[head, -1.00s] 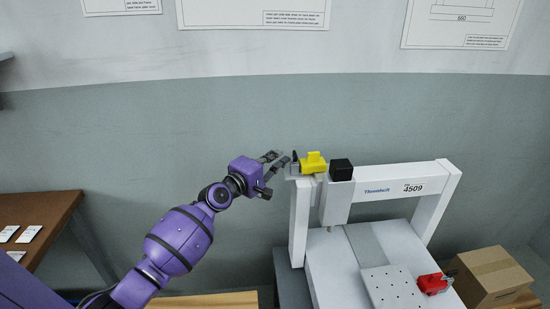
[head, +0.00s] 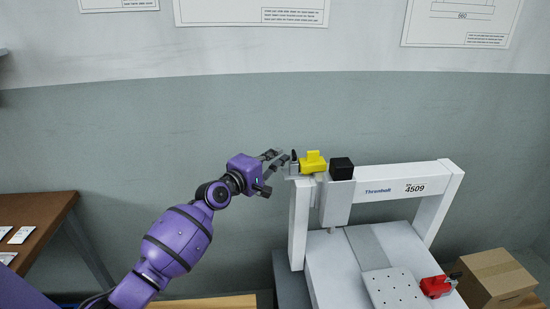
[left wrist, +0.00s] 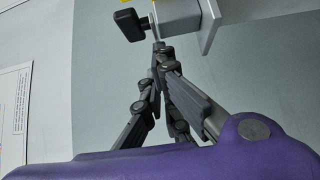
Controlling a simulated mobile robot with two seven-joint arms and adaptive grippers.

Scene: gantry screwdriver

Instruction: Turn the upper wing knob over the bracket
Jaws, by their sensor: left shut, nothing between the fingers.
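The black wing knob (head: 294,156) sits at the left end of the gantry's top, beside the yellow block. It also shows in the left wrist view (left wrist: 130,25), standing off a grey bracket (left wrist: 178,17). My left gripper (head: 283,158) is just left of the knob in the head view. In the left wrist view its fingertips (left wrist: 158,46) are together, with nothing between them, just below and right of the knob. I cannot tell whether they touch it. My right gripper is in neither view.
The white gantry (head: 300,225) carries a yellow block (head: 312,162) and a black block (head: 341,168). A red clamp (head: 436,287) lies on its bed. A cardboard box (head: 494,275) stands at right, a brown table (head: 35,212) at left. The wall is behind.

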